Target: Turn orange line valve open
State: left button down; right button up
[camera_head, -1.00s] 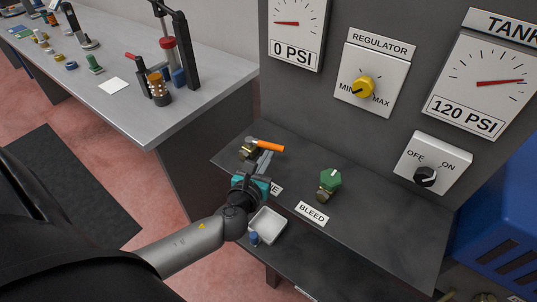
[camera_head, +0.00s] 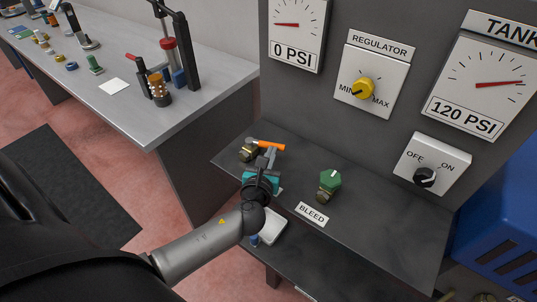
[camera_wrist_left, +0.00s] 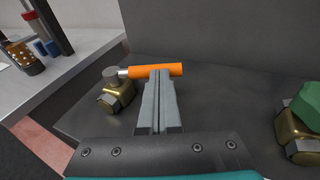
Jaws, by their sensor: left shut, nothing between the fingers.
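The orange valve handle (camera_head: 270,145) lies sideways, pointing right from its brass valve body (camera_head: 248,154) on the dark shelf. In the left wrist view the orange handle (camera_wrist_left: 155,70) runs across just beyond my fingertips, and the brass body (camera_wrist_left: 117,95) is to the left. My left gripper (camera_head: 268,158) is shut and empty, its fingertips (camera_wrist_left: 156,75) at the near side of the handle. I cannot tell whether they touch it. The valve's label is hidden behind my gripper. My right gripper is not in view.
A green bleed knob (camera_head: 330,180) on a brass valve stands to the right, with a BLEED label (camera_head: 312,214). A small white tray (camera_head: 272,228) sits below, partly behind my arm. The panel holds a yellow regulator knob (camera_head: 363,88) and an OFF/ON switch (camera_head: 425,177).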

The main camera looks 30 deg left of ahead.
pick_arm(q)
jog(key=w+n+y, duration=0.1)
jog(key=w+n+g+y, duration=0.1)
jog(key=y, duration=0.1)
jog(key=shift+d+n+g, duration=0.2)
jog(key=shift+n+g, duration=0.1)
jog(key=n+g+y, duration=0.1)
jog(key=w+n+g+y, duration=0.2)
jog(key=y, duration=0.1)
jog(key=shift+w+a+n+b, duration=0.2)
jog(key=shift+a+n+b, duration=0.05)
jog(key=shift+n+b, duration=0.05)
jog(key=shift+w+a, duration=0.35)
jog(key=shift+w, duration=0.2)
jog(key=shift+w+a+r, duration=0.1)
jog(key=shift+w+a, duration=0.6)
jog(key=shift+w, duration=0.2)
jog(key=shift+w+a+p, duration=0.3)
jog(key=shift+w+a, duration=0.15)
jog(key=shift+a, duration=0.2)
jog(key=p+v, duration=0.2)
jog(key=v, duration=1.3)
jog(key=shift+r, duration=0.1)
jog(key=shift+d, duration=0.25)
